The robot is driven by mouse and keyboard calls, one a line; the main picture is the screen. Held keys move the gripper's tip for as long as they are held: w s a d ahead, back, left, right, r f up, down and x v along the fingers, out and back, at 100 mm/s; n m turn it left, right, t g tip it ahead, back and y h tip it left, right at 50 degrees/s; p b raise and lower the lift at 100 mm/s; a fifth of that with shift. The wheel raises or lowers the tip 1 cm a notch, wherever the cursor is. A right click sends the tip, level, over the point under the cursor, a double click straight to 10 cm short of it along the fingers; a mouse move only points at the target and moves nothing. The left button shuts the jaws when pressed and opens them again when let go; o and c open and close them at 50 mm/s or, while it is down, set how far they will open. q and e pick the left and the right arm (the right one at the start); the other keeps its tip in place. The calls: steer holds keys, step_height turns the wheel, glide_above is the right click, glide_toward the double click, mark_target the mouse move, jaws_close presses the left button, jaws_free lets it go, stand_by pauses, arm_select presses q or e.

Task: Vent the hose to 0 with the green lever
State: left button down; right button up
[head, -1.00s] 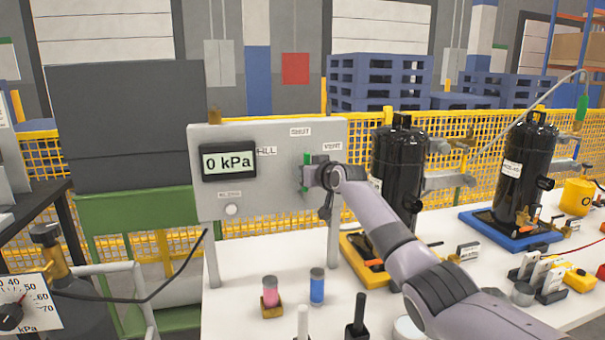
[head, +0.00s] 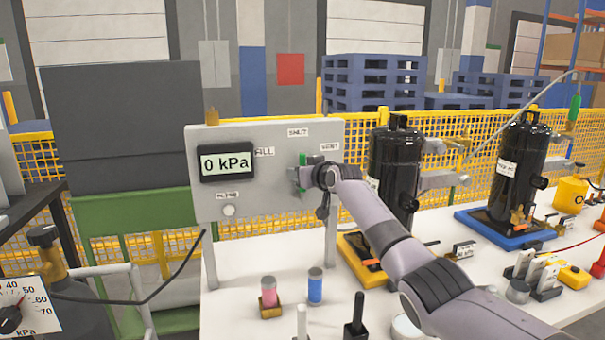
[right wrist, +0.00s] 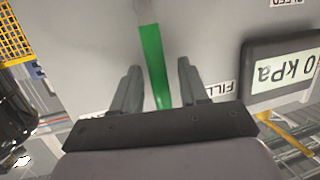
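The green lever (head: 302,160) is on the grey panel (head: 265,190), pointing roughly up toward the SHUT label (head: 298,132). The FILL label (head: 264,152) is to its left and the VENT label (head: 330,146) to its right. The panel display (head: 226,162) reads 0 kPa. My right gripper (head: 303,177) is at the lever and hides part of it. In the right wrist view the lever (right wrist: 152,65) stands between the two spread fingers of my right gripper (right wrist: 158,76), with a clear gap on the FILL side. My left gripper is not in view.
A round white button (head: 228,211) is low on the panel. Pink (head: 268,290) and blue (head: 315,288) cylinders stand on the white table (head: 240,270) before it. Black compressors (head: 394,165) stand to the right. A dial gauge (head: 25,308) is at lower left.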

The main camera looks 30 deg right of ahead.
steer(key=shift+s, duration=0.1)
steer(key=v, duration=0.7)
steer(key=shift+b, duration=0.3)
stand_by(0.3)
stand_by(0.4)
